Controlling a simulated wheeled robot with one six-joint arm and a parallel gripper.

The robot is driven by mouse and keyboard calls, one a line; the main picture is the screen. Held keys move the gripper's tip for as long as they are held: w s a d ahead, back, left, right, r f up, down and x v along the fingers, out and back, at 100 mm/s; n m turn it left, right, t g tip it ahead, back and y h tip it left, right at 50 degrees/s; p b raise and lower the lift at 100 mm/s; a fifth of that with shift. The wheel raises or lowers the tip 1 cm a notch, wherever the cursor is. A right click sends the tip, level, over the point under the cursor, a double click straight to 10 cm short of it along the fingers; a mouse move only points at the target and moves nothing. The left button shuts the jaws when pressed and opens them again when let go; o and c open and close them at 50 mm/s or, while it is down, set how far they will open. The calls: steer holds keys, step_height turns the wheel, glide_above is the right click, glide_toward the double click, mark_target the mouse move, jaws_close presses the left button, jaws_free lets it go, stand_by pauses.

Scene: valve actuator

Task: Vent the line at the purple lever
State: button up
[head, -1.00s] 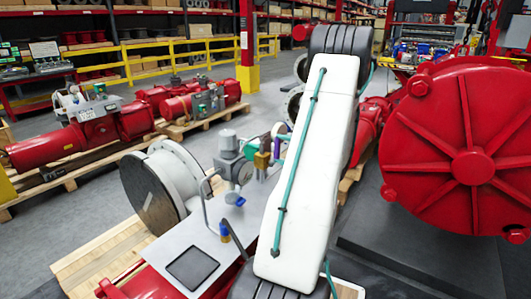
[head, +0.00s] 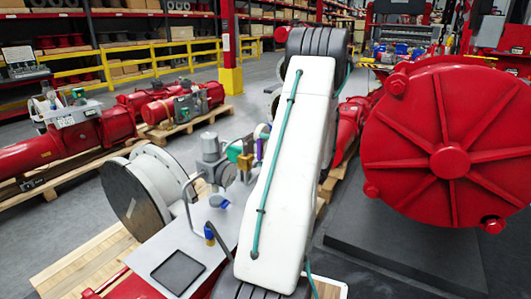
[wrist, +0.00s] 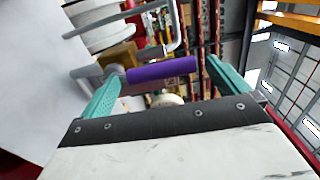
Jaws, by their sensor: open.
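The purple lever (wrist: 160,70) shows in the wrist view as a thick bar lying across the picture, just beyond the palm. My gripper (wrist: 162,66) is open, with one teal fingertip near each end of the bar. I cannot tell whether either finger touches it. A brass block (wrist: 118,56) sits close behind the lever's left end. In the head view only a thin strip of the purple lever (head: 260,149) shows beside my white arm, near the brass fitting (head: 246,163). My arm hides much of that area and most of the gripper.
A bent grey tube (wrist: 175,28) rises near the lever in the wrist view. In the head view, a grey panel (head: 190,250) and a large pale flange (head: 145,190) stand left of my arm. A big red ribbed cover (head: 450,160) fills the right.

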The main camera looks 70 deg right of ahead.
steer(key=s+a, duration=0.1)
steer(key=s, duration=0.6)
steer(key=shift+s+a, duration=0.15)
steer(key=shift+s, duration=0.05)
